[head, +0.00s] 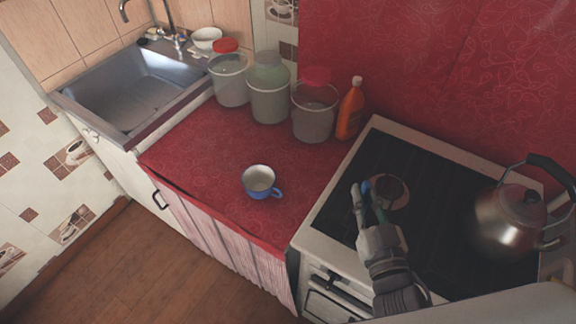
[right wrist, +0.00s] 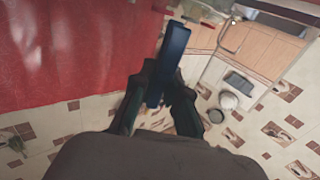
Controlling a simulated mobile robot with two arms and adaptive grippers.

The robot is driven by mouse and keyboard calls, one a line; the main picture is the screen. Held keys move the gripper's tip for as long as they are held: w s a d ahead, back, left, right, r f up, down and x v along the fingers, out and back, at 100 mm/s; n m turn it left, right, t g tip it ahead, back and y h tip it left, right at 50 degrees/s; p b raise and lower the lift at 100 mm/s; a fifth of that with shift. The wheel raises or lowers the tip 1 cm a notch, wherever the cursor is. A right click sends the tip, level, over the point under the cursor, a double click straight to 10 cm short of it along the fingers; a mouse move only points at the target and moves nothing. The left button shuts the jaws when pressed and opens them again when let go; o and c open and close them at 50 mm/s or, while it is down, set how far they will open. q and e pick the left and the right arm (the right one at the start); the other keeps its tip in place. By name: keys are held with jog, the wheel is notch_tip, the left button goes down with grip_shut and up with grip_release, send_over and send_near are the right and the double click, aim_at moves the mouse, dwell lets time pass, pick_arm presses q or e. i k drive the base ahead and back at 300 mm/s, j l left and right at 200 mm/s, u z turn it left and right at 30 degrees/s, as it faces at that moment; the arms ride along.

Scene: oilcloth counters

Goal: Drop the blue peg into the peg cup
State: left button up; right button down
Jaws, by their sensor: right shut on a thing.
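The peg cup, white inside and blue outside (head: 263,193), stands upright on the red oilcloth counter in the head view. My right gripper (head: 363,195) is over the left part of the stove, to the right of the cup and apart from it. It is shut on the blue peg (right wrist: 170,62), which sticks out past the fingertips in the right wrist view. In the head view only a small blue bit of the peg (head: 366,187) shows between the fingers. The inside of the cup looks empty. My left gripper is not in view.
Several lidded containers (head: 268,95) and an orange bottle (head: 350,112) stand along the back of the counter (head: 200,160). A metal kettle (head: 508,220) sits on the right of the stove (head: 440,160). The sink (head: 135,90) is at left. The counter around the cup is clear.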

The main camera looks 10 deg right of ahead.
aim_at(264, 187)
jog(key=i+j+z, duration=0.1)
jog(key=z, duration=0.35)
jog(key=j+z, duration=0.25)
jog(key=z, duration=0.2)
jog(key=j+z, duration=0.25)
jog(key=z, duration=0.2)
jog(key=j+z, duration=0.1)
jog(key=j, duration=0.4)
jog(key=k+j+z, duration=0.1)
jog(key=j, duration=0.4)
jog(key=j+z, duration=0.1)
jog(key=j, duration=0.45)
jog(key=k+j+z, duration=0.15)
jog(key=j, duration=0.3)
jog(key=k+j+z, duration=0.1)
jog(key=j, duration=0.4)
jog(key=k+j+z, duration=0.1)
jog(key=j, duration=0.4)
